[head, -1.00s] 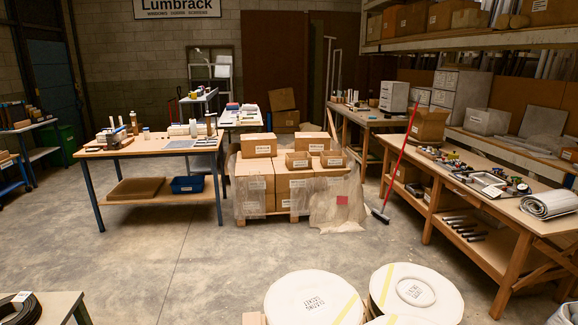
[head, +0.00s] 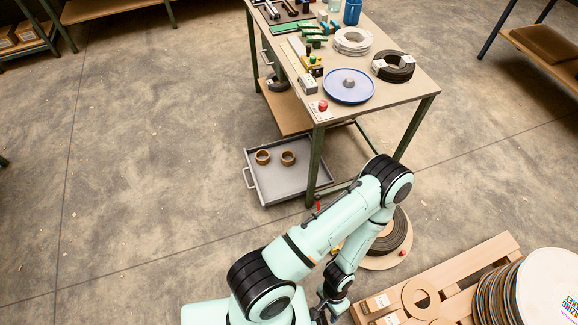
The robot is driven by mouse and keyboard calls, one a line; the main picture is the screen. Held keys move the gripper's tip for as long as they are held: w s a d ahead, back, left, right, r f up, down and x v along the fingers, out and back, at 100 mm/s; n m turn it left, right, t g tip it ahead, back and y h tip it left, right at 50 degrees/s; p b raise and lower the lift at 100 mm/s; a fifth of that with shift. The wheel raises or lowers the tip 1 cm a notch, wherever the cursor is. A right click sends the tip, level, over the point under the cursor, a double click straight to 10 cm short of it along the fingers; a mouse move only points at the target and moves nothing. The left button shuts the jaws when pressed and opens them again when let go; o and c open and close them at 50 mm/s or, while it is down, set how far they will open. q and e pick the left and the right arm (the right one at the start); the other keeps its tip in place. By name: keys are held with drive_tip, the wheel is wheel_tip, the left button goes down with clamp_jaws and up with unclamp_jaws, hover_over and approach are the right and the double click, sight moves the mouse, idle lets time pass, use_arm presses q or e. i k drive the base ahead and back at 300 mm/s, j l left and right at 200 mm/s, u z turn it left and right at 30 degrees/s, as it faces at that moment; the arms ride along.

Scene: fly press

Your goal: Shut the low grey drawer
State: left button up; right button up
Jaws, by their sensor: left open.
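The low grey drawer (head: 283,181) is pulled out to the left from under the workbench (head: 391,92), close to the floor. Its handle (head: 250,178) is on the left front side. Two brown rings (head: 263,157) lie in it. My left gripper (head: 328,314) is at the bottom edge of the head view, well below and to the right of the drawer and apart from it. It is partly cut off by the frame and is open, with nothing seen in it. My right gripper is not in view.
On the bench are a blue dish (head: 349,87), cable coils (head: 393,67) and small tools. A higher drawer handle (head: 266,58) shows on its left side. A pallet (head: 480,258) with discs is at bottom right. The floor left of the drawer is clear.

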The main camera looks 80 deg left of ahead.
sight(275, 182)
drive_tip(key=k+l+u, duration=0.1)
drive_tip(key=k, duration=0.2)
drive_tip(key=k+l+u, duration=0.1)
drive_tip(key=k, duration=0.25)
drive_tip(key=u, duration=2.55)
drive_tip(key=i+z, duration=0.15)
drive_tip(key=z, duration=0.75)
drive_tip(key=i+j+z, duration=0.25)
drive_tip(key=j+z, duration=0.2)
drive_tip(key=j, duration=0.15)
drive_tip(key=i+j+z, duration=0.25)
drive_tip(key=i+j, duration=0.1)
drive_tip(key=j, duration=0.45)
drive_tip(key=i+j+z, duration=0.1)
drive_tip(key=j, duration=0.4)
drive_tip(key=i+j, duration=0.1)
drive_tip(key=j, duration=0.45)
